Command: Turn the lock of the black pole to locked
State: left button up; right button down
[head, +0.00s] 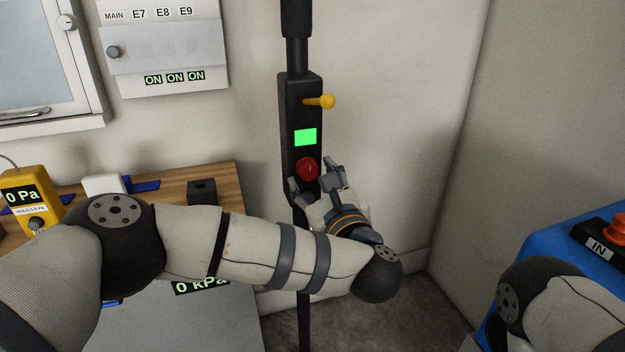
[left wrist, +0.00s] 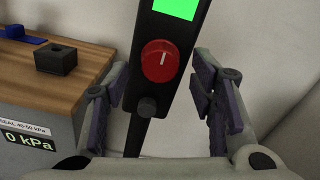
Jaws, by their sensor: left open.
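The black pole (head: 288,140) stands upright near the wall, with a box-like housing on it. The housing carries a yellow-knobbed lever (head: 325,101) sticking out to the right, a lit green screen (head: 305,137) and a red round knob (head: 307,168). In the left wrist view the red knob (left wrist: 160,60) has a white mark pointing about straight up, and a small dark knob (left wrist: 147,107) sits below it. My left gripper (head: 312,180) is open just in front of the red knob. Its fingers stand on either side of the housing, apart from the knob. My right gripper is not visible.
A wooden-topped bench (head: 225,178) with a small black block (head: 202,191) stands left of the pole. A yellow gauge (head: 28,196) reads 0 Pa. A wall panel (head: 165,45) hangs at upper left. A blue unit (head: 560,240) stands at right.

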pick_arm(q)
jog(key=shift+w+a, duration=0.15)
jog(key=shift+w, duration=0.45)
jog(key=c, duration=1.2)
jog(key=shift+o, duration=0.3)
jog(key=m+p, duration=0.1)
jog(key=m, duration=0.3)
jog(key=shift+s+m, duration=0.1)
jog(key=shift+m, duration=0.2)
jog(key=m+p, duration=0.1)
jog(key=m, duration=0.3)
jog(key=shift+a+r+m, duration=0.1)
jog(key=shift+a+m, duration=0.05)
jog(key=shift+m, duration=0.15)
jog(key=m+p, duration=0.1)
jog(key=m, duration=0.3)
jog(key=shift+a+m+p, duration=0.1)
jog(key=shift+m+p, duration=0.2)
jog(key=shift+m, duration=2)
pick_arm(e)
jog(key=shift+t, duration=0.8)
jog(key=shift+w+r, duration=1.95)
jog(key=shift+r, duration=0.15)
